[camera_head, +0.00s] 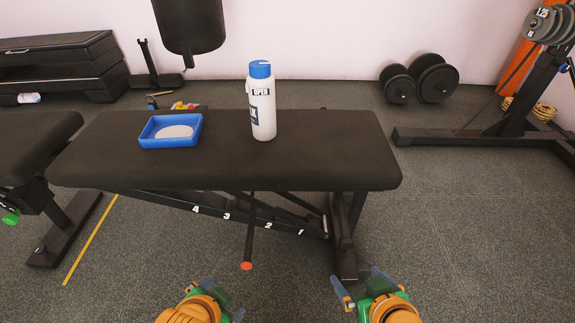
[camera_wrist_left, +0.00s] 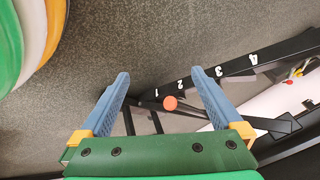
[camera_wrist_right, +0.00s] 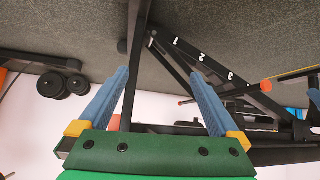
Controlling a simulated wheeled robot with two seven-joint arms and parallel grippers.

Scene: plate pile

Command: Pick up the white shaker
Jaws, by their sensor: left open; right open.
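The white shaker (camera_head: 262,102), a white bottle with a blue lid and dark lettering, stands upright on the black padded bench (camera_head: 330,160), right of a blue tray. My left gripper (camera_head: 220,298) is low in front of the bench, below the pad and well apart from the shaker. It is open and empty, with its blue fingers apart in the left wrist view (camera_wrist_left: 168,90). My right gripper (camera_head: 358,286) is also low in front, near the bench's right leg. It is open and empty in the right wrist view (camera_wrist_right: 163,85). Neither wrist view shows the shaker.
The blue tray (camera_head: 149,141) holds a white round thing (camera_head: 175,131) on the bench. The bench frame (camera_head: 345,230) and an orange-tipped rod (camera_head: 247,265) are under the pad. Another bench (camera_head: 35,135) is at left; dumbbells (camera_head: 435,78) lie behind. The pad's right part is clear.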

